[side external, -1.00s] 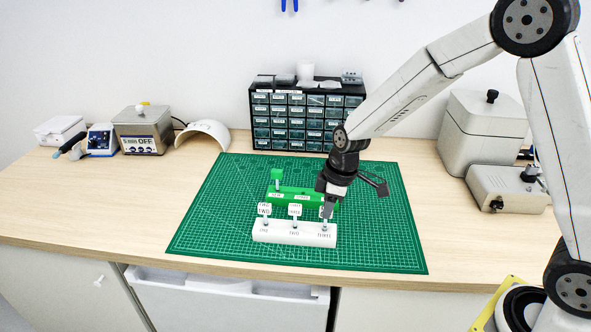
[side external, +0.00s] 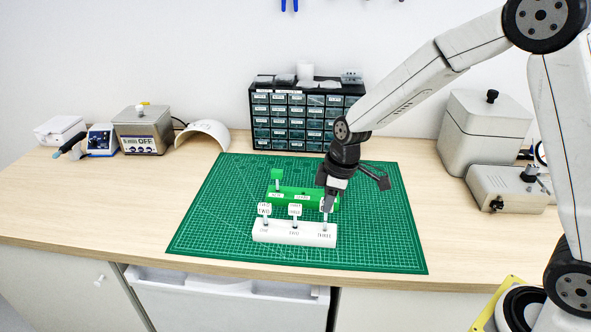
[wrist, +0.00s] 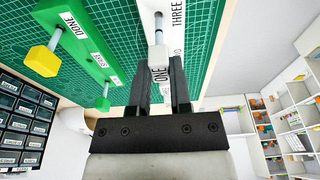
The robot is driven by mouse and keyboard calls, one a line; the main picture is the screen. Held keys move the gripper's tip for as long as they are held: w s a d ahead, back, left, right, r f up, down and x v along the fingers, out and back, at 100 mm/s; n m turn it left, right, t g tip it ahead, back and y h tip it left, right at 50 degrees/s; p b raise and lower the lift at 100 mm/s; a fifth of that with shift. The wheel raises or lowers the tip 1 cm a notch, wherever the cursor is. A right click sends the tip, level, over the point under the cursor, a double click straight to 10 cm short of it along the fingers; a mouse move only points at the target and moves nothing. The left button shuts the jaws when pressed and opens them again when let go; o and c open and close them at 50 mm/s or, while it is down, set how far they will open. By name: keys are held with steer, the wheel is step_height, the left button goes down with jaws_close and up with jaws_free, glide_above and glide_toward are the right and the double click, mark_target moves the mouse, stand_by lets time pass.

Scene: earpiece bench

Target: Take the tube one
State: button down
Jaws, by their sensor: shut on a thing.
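The tube one, with a white tag reading "ONE" (wrist: 159,74), is between the fingers of my gripper (wrist: 162,88) in the wrist view. My gripper is shut on its tag. Its pale stem points to the white rack (side external: 290,233) at the slot labelled "THREE". I cannot tell whether the stem's tip is in the slot. In the side view my gripper (side external: 327,203) is over the rack's right end and hides most of this tube. Two other white-tagged tubes stand upright in the rack, the left one (side external: 264,210) and the middle one (side external: 295,211).
A green rack (side external: 290,193) behind holds a green-topped piece (side external: 277,175). A yellow-topped piece (wrist: 40,61) stands near its "DONE" label in the wrist view. A drawer cabinet (side external: 300,122) stands at the back. The green mat (side external: 210,220) is clear left of the racks.

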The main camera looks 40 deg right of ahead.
steer(key=shift+r, duration=0.25)
steer(key=shift+r, duration=2.4)
